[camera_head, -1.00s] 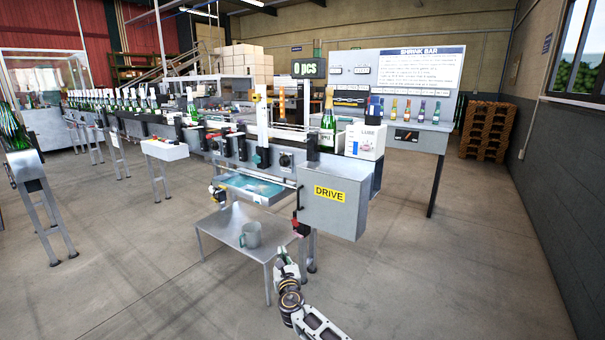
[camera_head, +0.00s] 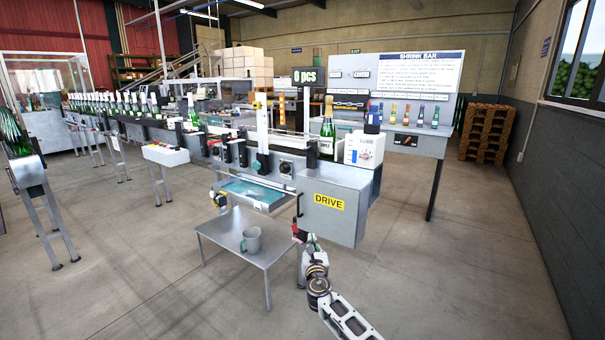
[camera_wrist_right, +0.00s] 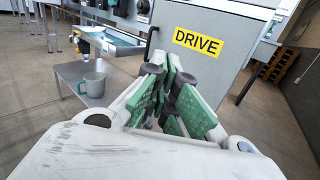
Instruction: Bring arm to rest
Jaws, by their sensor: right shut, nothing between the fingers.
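My right arm comes in from the bottom of the head view. Its gripper (camera_head: 300,236) is in front of the grey drive box (camera_head: 333,226), near the box's lower left edge. In the right wrist view the gripper (camera_wrist_right: 172,80) has green pads and dark tips. The fingers are shut and hold nothing. The yellow DRIVE label (camera_wrist_right: 198,42) is just beyond the fingertips. I cannot tell whether the fingers touch the box. My left gripper is not in either view.
A grey mug (camera_head: 251,240) stands on a low metal table (camera_head: 222,231) left of the gripper. A bottle (camera_head: 327,135) and a LUBE box (camera_head: 363,149) stand on the machine. A conveyor (camera_head: 150,132) with several bottles runs back left.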

